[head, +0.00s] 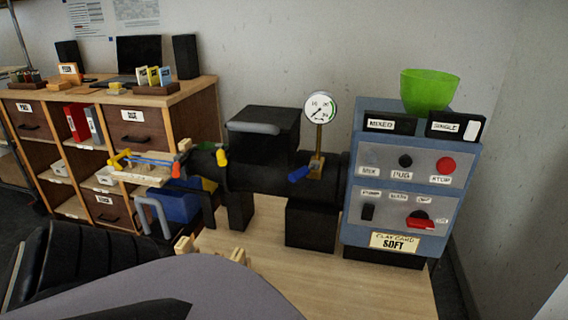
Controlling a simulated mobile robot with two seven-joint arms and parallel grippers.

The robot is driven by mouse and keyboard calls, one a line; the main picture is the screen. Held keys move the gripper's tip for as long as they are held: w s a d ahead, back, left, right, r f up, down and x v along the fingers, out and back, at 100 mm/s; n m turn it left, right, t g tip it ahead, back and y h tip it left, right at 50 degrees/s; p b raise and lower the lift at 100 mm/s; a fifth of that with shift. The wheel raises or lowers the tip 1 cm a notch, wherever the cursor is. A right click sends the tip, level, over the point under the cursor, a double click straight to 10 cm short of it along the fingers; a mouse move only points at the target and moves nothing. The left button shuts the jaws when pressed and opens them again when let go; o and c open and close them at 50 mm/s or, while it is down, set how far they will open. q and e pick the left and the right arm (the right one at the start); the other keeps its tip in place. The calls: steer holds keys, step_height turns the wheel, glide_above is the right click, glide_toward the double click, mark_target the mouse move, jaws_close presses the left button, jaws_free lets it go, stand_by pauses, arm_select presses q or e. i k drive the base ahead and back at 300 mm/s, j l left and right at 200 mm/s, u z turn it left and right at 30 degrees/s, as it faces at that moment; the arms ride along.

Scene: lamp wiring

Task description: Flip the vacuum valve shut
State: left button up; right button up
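The vacuum valve's blue lever (299,174) sticks out to the left of a brass fitting (317,165) and slopes slightly down. The fitting stands on the black barrel (262,172) of the clay machine. Above it, on a thin brass stem, is a round white gauge (320,107); its fine reading is too small to tell. Neither of my grippers shows clearly in the head view, and nothing is seen touching the lever.
A blue-grey control box (402,185) stands close right of the valve, with a green bowl (429,91) on top. A black hopper (263,130) is behind-left. A board with yellow-ended parts (142,172) lies left.

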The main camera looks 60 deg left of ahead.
mark_target(293, 176)
steer(key=u, duration=1.65)
